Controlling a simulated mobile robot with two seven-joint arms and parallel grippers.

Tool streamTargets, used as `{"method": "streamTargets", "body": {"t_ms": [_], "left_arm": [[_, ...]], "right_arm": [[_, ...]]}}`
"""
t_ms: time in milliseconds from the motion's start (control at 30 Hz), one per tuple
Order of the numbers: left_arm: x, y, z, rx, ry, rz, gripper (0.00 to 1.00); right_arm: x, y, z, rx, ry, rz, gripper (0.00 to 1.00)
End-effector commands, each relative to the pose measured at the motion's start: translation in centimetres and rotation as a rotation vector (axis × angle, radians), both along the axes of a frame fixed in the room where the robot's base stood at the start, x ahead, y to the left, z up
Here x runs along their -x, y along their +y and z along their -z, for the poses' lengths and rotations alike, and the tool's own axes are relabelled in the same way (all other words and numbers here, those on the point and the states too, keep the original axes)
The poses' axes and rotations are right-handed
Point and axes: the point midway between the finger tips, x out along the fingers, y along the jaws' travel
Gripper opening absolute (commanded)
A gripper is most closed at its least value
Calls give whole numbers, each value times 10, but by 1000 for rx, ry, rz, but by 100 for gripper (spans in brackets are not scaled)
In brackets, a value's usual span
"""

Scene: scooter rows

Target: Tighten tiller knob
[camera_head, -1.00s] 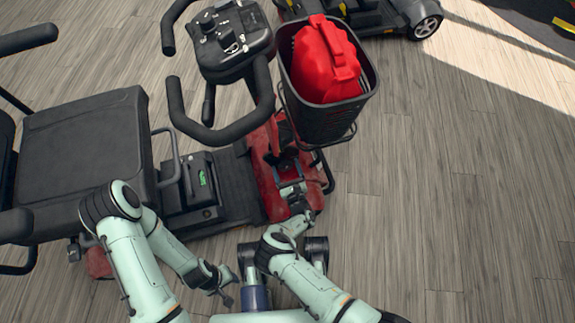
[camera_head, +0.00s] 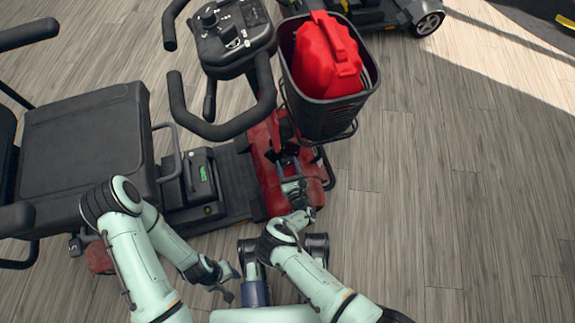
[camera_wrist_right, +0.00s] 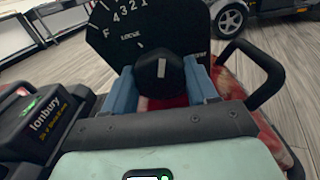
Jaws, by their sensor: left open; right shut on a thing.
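The tiller knob (camera_wrist_right: 161,72) is black and round with a white pointer line, which stands nearly upright in the right wrist view. Behind it is a black dial plate (camera_wrist_right: 185,25) with white figures and the word "LOOSE". My right gripper (camera_wrist_right: 162,88) has its two blue fingers on either side of the knob, shut on it. In the head view my right gripper (camera_head: 293,190) reaches the red scooter's front, below the basket; the knob is too small or hidden to make out there. My left gripper (camera_head: 228,284) is open and empty, low in front of the scooter.
The tiller handlebars (camera_head: 222,120) and a basket (camera_head: 325,117) holding a red can (camera_head: 328,58) stand above my right gripper. The black seat (camera_head: 85,140) is at left. Another scooter (camera_head: 385,15) stands behind. The floor (camera_head: 460,190) at right is clear.

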Motion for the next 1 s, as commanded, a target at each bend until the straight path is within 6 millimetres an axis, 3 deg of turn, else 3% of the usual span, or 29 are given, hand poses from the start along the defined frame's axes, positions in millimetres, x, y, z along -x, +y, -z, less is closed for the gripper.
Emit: {"method": "streamTargets", "body": {"t_ms": [1000], "left_arm": [[-4, 0, -2, -1, -15, 1, 58]], "right_arm": [[-1, 0, 0, -933, 208, 0, 27]]}}
